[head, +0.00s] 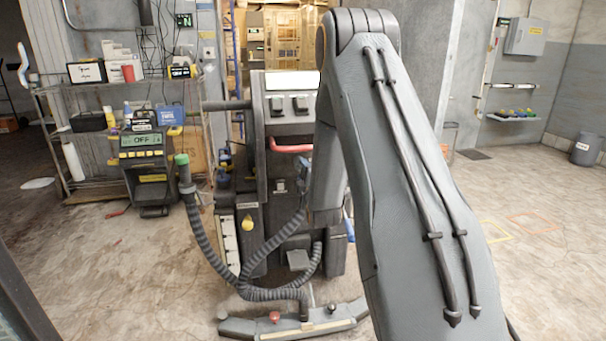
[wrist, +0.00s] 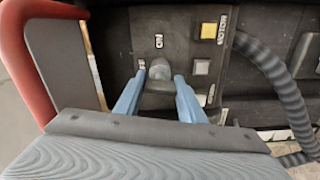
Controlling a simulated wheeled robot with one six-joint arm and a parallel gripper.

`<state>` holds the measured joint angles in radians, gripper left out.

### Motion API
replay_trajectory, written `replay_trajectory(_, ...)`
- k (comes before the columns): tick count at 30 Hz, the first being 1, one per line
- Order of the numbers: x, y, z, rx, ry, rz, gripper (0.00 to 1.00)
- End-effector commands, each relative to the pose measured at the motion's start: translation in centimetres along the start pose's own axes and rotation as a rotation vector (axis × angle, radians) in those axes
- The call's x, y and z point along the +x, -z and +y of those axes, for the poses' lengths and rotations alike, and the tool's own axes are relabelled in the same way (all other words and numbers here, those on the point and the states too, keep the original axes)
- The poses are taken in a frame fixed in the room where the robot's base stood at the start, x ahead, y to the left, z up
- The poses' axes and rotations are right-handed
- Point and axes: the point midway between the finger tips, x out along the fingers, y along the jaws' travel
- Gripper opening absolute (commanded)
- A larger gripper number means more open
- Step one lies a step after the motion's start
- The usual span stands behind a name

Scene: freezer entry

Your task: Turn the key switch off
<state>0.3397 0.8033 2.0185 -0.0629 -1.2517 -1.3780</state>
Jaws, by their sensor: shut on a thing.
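In the wrist view the key switch (wrist: 160,67) is a grey knob on a dark panel (wrist: 180,22). A label reading ON sits above it, and a smaller label, too small to read surely, sits to its left. My gripper (wrist: 159,80) has its two blue fingers on either side of the knob and is shut on it. The knob's lower part is partly hidden between the fingers, so its exact turn is hard to tell. In the head view my own arm hides the gripper and the switch.
A yellow button (wrist: 208,31) by a MOTOR label and a pale square button (wrist: 202,67) are right of the switch. A ribbed hose (wrist: 275,75) runs at right. A red handle (wrist: 22,60) is at left. The machine (head: 290,110) has a hose and low base in front.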

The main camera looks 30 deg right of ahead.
Motion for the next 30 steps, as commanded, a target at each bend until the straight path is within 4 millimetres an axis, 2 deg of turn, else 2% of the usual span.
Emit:
replay_trajectory(12, -0.02, 0.05, -0.05, -0.17, 0.001, 0.001, 0.14)
replay_trajectory(28, -0.03, 0.05, -0.06, -0.19, 0.001, 0.001, 0.14)
replay_trajectory(29, -0.03, 0.05, -0.07, -0.19, 0.001, 0.001, 0.41)
replay_trajectory(30, -0.03, 0.04, -0.07, -0.189, 0.001, 0.001, 0.48)
